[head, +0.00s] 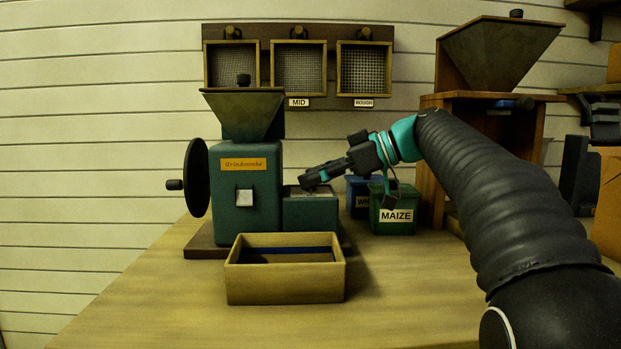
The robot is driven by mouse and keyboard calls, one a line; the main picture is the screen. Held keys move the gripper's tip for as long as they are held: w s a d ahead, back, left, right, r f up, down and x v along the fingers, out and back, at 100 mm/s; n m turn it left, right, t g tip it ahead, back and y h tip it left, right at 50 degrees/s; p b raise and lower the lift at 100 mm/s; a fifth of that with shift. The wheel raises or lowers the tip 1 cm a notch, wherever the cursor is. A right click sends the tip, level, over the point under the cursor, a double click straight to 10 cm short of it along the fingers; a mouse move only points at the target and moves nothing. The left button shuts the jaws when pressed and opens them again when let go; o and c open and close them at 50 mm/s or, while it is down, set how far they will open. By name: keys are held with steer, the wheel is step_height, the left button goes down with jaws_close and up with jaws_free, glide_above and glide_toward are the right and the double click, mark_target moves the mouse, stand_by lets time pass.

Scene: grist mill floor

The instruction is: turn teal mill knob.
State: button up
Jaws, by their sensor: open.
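The teal mill (232,205) stands on the left part of the table, with a dark hopper (243,112) on top and a low teal side box (310,213) at its right. A black wheel (197,178) with a handle is on the mill's left side. My gripper (347,190) is open, with one finger reaching left over the top of the side box and another dark finger pointing down near the bins. I cannot tell whether it touches the box. I see no teal knob clearly; the finger hides part of the box top.
An open wooden tray (285,284) sits in front of the mill. A green MAIZE bin (394,222) and a blue bin (359,211) stand right of the side box. Framed sieves (298,66) hang behind. Another hopper (497,55) stands on a wooden stand. The table's front is clear.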

steer(key=v, duration=1.1)
